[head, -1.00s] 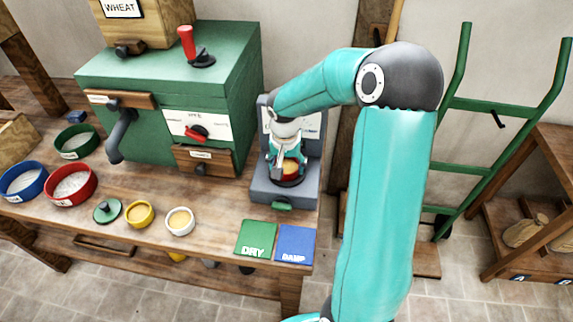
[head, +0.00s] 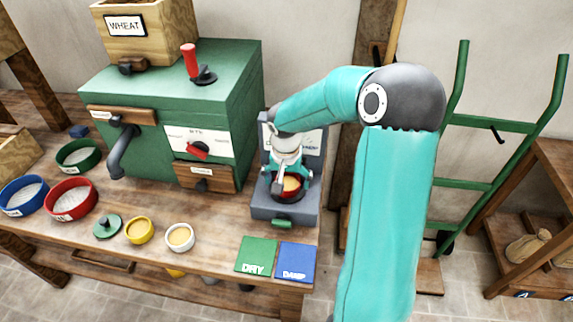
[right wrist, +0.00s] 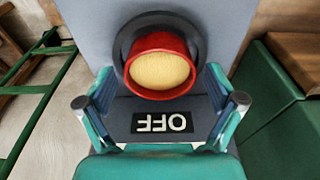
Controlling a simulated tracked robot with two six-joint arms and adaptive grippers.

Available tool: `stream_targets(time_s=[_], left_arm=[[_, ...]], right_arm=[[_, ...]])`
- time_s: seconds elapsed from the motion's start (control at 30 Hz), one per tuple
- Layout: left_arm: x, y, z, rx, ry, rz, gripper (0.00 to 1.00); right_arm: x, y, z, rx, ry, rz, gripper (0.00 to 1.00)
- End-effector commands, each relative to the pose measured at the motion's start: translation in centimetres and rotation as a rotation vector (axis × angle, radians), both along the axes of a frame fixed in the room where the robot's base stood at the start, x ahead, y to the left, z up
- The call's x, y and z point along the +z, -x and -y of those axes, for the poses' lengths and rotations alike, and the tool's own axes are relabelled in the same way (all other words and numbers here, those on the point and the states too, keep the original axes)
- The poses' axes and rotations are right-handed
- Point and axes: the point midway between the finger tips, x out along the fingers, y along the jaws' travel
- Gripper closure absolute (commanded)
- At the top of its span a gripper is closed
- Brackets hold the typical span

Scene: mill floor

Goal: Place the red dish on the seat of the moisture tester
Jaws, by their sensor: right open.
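The red dish (head: 291,186), filled with pale yellow grain or meal, is at the dark round seat (right wrist: 123,48) of the grey moisture tester (head: 272,212). In the right wrist view the red dish (right wrist: 160,66) appears within the seat's ring; whether it rests fully flat I cannot tell. My right gripper (head: 288,178) is open, with one finger on each side of the dish. In the right wrist view gaps show between its fingers (right wrist: 161,84) and the dish. An OFF label (right wrist: 162,123) shows on the tester. My left gripper is not in view.
The green mill (head: 165,100) stands left of the tester. Green DRY (head: 257,254) and blue DAMP (head: 296,262) cards lie in front. A white cup (head: 180,238), a yellow cup (head: 139,230) and several bowls stand left on the bench. A green hand truck (head: 490,127) stands right.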

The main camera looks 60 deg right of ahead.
Motion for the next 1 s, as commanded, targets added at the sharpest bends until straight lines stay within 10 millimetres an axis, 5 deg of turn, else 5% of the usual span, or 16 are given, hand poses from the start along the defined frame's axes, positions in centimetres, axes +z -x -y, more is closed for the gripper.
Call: stream_targets(time_s=[0.5, 1.0], left_arm=[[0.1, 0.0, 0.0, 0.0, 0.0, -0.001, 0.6], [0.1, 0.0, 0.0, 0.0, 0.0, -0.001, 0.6]], right_arm=[[9.6, 0.5, -1.3, 0.001, 0.002, 0.005, 0.07], [11.3, 0.6, -1.6, 0.0, 0.0, 0.002, 0.07]])
